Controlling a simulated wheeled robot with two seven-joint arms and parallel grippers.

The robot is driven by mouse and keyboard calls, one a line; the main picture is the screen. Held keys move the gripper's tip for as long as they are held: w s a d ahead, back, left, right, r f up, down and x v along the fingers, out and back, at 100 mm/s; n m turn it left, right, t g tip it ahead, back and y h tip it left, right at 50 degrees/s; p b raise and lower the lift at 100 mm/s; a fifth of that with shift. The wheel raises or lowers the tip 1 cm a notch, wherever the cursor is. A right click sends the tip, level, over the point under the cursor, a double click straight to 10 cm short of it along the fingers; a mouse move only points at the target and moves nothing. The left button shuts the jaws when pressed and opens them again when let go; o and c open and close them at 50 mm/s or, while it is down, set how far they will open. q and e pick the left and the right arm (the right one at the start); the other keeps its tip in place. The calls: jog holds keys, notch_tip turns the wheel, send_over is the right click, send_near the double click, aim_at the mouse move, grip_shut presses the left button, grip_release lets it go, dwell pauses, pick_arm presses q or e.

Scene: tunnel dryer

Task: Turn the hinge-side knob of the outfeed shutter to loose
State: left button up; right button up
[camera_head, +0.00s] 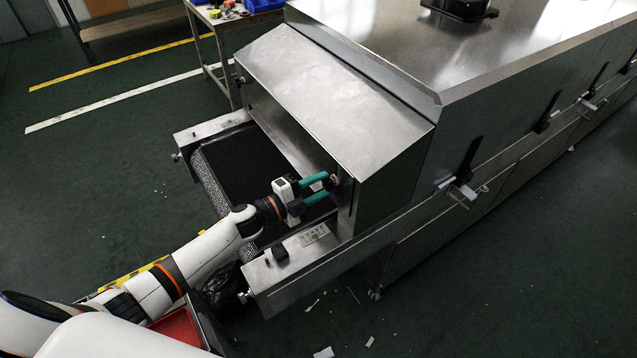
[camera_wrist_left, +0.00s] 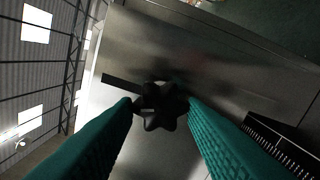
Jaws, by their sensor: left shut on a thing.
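A black lobed knob (camera_wrist_left: 160,106) sits on a bare steel face (camera_wrist_left: 200,60), between the teal fingertips of my left gripper in the left wrist view. A dark bar or slot (camera_wrist_left: 121,83) runs from the knob toward the upper left, and a small pale mark shows on the knob. In the head view my left gripper (camera_head: 329,187) reaches under the sloped steel hood (camera_head: 335,95) at the near end of the dryer mouth and is shut on the knob, which is mostly hidden there. The shutter itself is largely hidden below the hood. My right gripper is out of view.
The dark conveyor belt (camera_head: 240,165) lies left of the gripper. A steel side rail (camera_head: 285,265) with a small button panel (camera_head: 313,236) runs below the arm. A dark knob-like part (camera_head: 240,79) shows at the hood's far end. A work table (camera_head: 225,18) stands behind.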

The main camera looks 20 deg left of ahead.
pick_arm(q)
jog(key=shift+f+n+p, duration=0.1)
jog(key=shift+n+p, duration=0.3)
jog(key=shift+n, duration=1.2)
jog(key=o, duration=1)
jog(key=shift+c, duration=0.2)
jog(key=b+v, duration=0.3)
jog(key=v, duration=0.9)
jog(key=shift+n, duration=0.3)
